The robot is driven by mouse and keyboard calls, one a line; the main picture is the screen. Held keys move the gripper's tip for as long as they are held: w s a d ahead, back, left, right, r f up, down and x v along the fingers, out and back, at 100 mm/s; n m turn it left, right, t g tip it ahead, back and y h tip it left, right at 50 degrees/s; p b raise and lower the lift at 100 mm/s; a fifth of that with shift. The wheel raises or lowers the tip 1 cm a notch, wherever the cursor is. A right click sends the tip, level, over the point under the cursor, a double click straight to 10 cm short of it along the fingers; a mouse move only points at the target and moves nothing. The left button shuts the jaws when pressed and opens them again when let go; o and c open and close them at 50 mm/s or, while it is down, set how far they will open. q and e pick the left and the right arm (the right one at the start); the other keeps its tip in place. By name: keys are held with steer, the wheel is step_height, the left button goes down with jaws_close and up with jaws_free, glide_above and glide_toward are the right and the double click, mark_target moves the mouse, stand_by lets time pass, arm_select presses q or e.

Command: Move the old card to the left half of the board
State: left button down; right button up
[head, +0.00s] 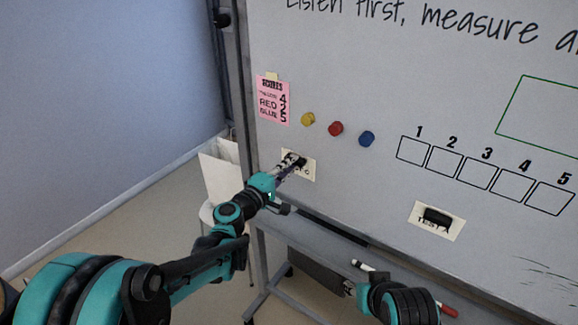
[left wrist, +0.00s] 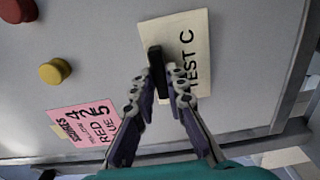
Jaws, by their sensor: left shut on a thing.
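A cream card marked TEST C (left wrist: 195,40) is on the left part of the whiteboard (head: 385,80); it shows small in the head view (head: 312,168), partly behind my left gripper (head: 296,162). A black bar (left wrist: 156,68) lies across this card. In the left wrist view my left gripper (left wrist: 168,82) has its fingertips closed on the black bar, at the card. A second cream card, marked TEST A (head: 448,232), is on the board farther right and lower, with a black bar on it. Neither card is labelled old. My right gripper (head: 350,288) is low in the head view, its fingers unclear.
A pink score note (head: 272,100) is at the board's left edge. Yellow (head: 307,119), red (head: 336,128) and blue (head: 367,139) magnets sit right of it. Numbered boxes (head: 478,170) and a green outline are farther right. Pens (head: 447,310) lie along the tray below.

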arm_select(q)
steer(key=c, duration=1.1)
jaws_free()
steer(key=shift+o, duration=0.2)
steer(key=v, duration=0.7)
